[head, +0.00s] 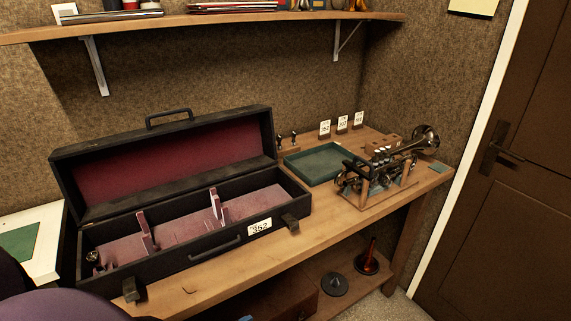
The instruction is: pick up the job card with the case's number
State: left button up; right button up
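An open black instrument case (190,235) with a red lining stands on the bench. A white label (260,226) on its front seems to read 352. Three small white job cards stand upright in a row at the back of the bench: a left card (324,128), a middle card (342,123) and a right card (358,118). The left card's number looks like 352 and the middle one's like 207, but the print is small. The right card's number is too small to read. Neither of my grippers is in view.
A green-lined tray (315,163) lies in front of the cards. A brass horn (425,140) rests on a wooden stand to its right. A shelf (210,22) runs above the bench. A door (510,170) is at the right. The bench's front strip is mostly clear.

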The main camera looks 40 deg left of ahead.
aim_at(325, 134)
jog(key=u, duration=1.2)
